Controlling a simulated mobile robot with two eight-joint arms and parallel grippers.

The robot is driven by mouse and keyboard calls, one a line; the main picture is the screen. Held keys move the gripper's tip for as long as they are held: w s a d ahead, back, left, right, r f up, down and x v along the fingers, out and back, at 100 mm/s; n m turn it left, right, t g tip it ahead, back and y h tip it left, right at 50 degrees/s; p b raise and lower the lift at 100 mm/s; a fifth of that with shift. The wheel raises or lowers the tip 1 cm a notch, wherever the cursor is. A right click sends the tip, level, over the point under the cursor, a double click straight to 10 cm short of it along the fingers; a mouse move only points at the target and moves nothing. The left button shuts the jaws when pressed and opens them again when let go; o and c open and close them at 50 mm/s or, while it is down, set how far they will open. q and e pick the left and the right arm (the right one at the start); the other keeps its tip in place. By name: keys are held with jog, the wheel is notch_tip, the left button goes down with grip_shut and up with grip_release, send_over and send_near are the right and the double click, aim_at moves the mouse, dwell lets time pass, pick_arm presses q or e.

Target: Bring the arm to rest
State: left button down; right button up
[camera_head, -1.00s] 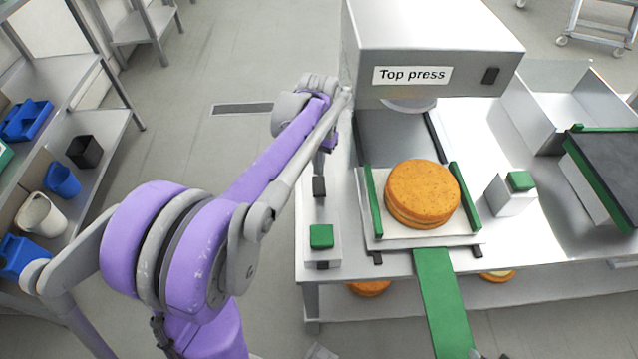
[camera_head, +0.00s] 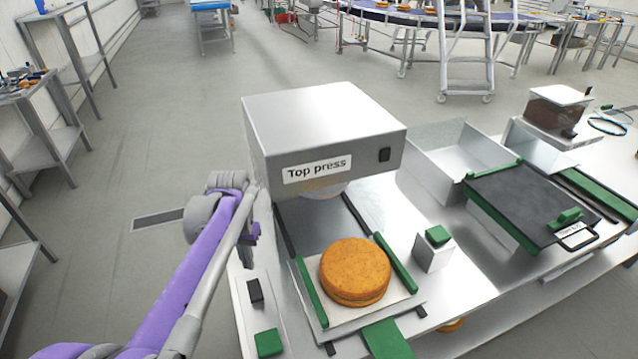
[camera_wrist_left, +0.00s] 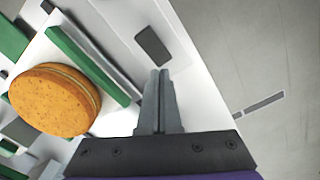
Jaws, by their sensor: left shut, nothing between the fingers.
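My left arm (camera_head: 190,275) comes in from the lower left, purple and grey, and bends down at the left side of the top press (camera_head: 325,135). My left gripper (camera_wrist_left: 160,73) shows best in the left wrist view, with its two grey fingers together and nothing between them. It is above the left part of the press table, to the side of the filled round. In the head view the gripper is small and partly hidden by the arm. The orange-brown filled round (camera_head: 355,270) lies on the press plate between two green rails; it also shows in the left wrist view (camera_wrist_left: 55,100). My right gripper is out of view.
A green-topped block (camera_head: 433,250) stands right of the round, and a green button (camera_head: 268,343) is at the front left. An open metal bin (camera_head: 450,165) and a dark board (camera_head: 530,205) are farther right. Open floor (camera_head: 150,130) lies left of the press.

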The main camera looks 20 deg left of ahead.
pick_arm(q)
jog(key=s+d+f+t, duration=0.1)
jog(key=s+d, duration=0.4)
jog(key=s+d+f+m+t, duration=0.1)
jog(key=s+d+t, duration=0.1)
jog(key=s+d, duration=0.3)
jog(key=s+d+f+m+t, duration=0.1)
jog(key=s+d+t, duration=0.1)
jog(key=s+d, duration=0.2)
jog(key=shift+s+d+f, duration=0.35)
jog(key=shift+s+d, duration=0.05)
jog(key=shift+d, duration=0.3)
jog(key=shift+s+d+f, duration=0.2)
jog(key=shift+s+f, duration=0.05)
jog(key=shift+s, duration=0.05)
